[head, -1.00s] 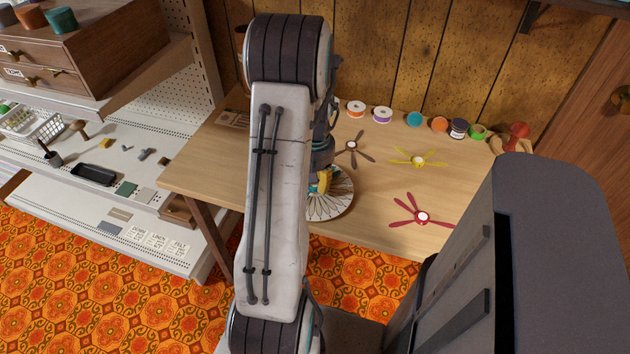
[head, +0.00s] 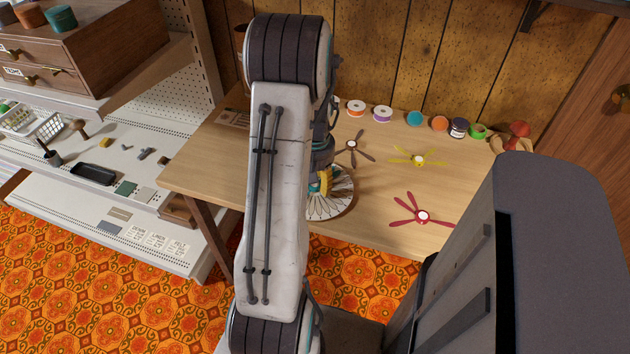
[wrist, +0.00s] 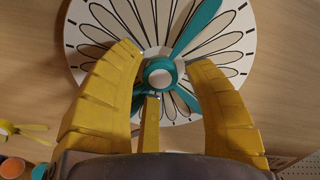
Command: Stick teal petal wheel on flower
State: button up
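The teal petal wheel (wrist: 160,74) shows in the wrist view, its round hub near the middle of the white flower disc (wrist: 240,50) with black petal outlines. One teal petal points up and right; others are partly behind the fingers. My gripper (wrist: 165,68) has its yellow fingers on either side of the hub. The left finger looks very near the hub and a thin gap shows at the right one, so I cannot tell whether they grip it. In the head view the flower disc (head: 342,201) lies on the table, partly hidden by my arm.
The wooden table (head: 375,222) also holds a red petal wheel (head: 416,222), a yellow one (head: 403,160) and a dark brown one (head: 366,156). Several thread spools, one of them orange (head: 440,124), line the back. A shelf unit (head: 190,95) stands at left.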

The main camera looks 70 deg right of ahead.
jog(key=shift+o, duration=1)
jog(key=shift+r, duration=0.1)
notch_tip(320, 180, up, 12)
jog(key=shift+a, duration=0.1)
